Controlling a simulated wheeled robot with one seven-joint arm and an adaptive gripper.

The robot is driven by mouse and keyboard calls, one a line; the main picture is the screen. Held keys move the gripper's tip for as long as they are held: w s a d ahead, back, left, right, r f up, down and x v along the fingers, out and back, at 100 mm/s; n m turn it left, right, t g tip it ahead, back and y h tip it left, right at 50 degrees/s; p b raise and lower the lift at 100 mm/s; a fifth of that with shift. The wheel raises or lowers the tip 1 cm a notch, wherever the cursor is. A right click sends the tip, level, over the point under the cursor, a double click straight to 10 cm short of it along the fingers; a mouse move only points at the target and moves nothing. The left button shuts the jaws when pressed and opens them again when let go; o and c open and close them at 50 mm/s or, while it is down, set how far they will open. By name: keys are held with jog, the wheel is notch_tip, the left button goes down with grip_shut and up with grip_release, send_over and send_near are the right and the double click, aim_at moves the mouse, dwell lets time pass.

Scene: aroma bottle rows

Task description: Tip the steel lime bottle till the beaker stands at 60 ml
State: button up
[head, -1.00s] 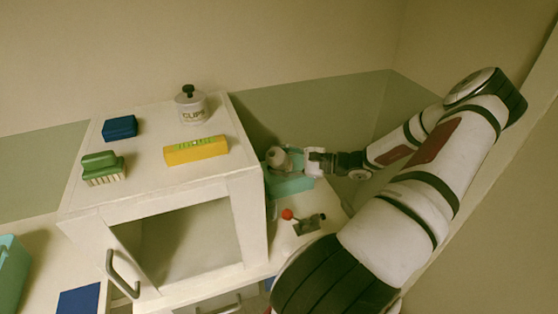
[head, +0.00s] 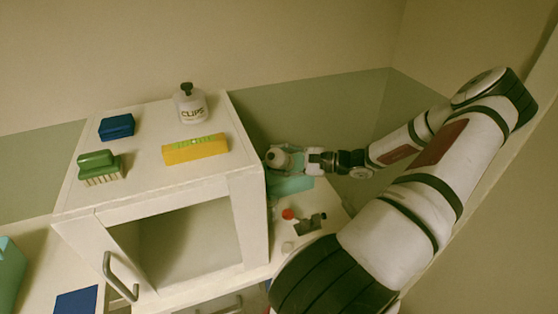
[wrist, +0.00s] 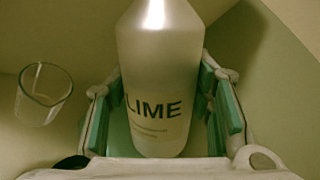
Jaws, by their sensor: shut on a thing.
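The steel lime bottle (wrist: 160,75) fills the middle of the wrist view, a pale grey body with the word LIME in dark letters. Its top runs out of that picture. My gripper (wrist: 165,110) is shut on it, with a green-padded finger on each side. In the head view the bottle (head: 278,158) is at the end of my gripper (head: 296,160), right of the white cabinet. A clear glass beaker (wrist: 44,95) shows apart from the bottle at the left of the wrist view. I cannot read its level, and no stream is visible.
The white cabinet (head: 150,200) stands close left of my gripper. A teal object (head: 292,186) and a red-topped item (head: 288,214) lie below my gripper.

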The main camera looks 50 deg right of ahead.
jog(key=shift+w+d+f+n+h+b, duration=0.1)
jog(key=shift+d+f+n+h+b, duration=0.25)
jog(key=shift+n+b, duration=0.55)
dwell(0.8)
jog(key=shift+d+f+n+h+b, duration=0.1)
jog(key=shift+f+n+h+b, duration=0.05)
jog(key=shift+f+n+b, duration=0.3)
jog(key=shift+d+f+n+h+b, duration=0.1)
jog(key=shift+f+n+b, duration=0.2)
jog(key=shift+f, duration=0.25)
dwell(0.6)
jog(key=shift+d+r+n, duration=0.1)
jog(key=shift+r+n, duration=0.1)
jog(key=shift+n, duration=0.15)
jog(key=shift+r+n, duration=0.1)
jog(key=shift+n, duration=0.2)
dwell(1.2)
jog(key=shift+a+n+h+b, duration=0.2)
jog(key=shift+n+h+b, duration=0.1)
jog(key=shift+n+h, duration=0.2)
dwell(2.3)
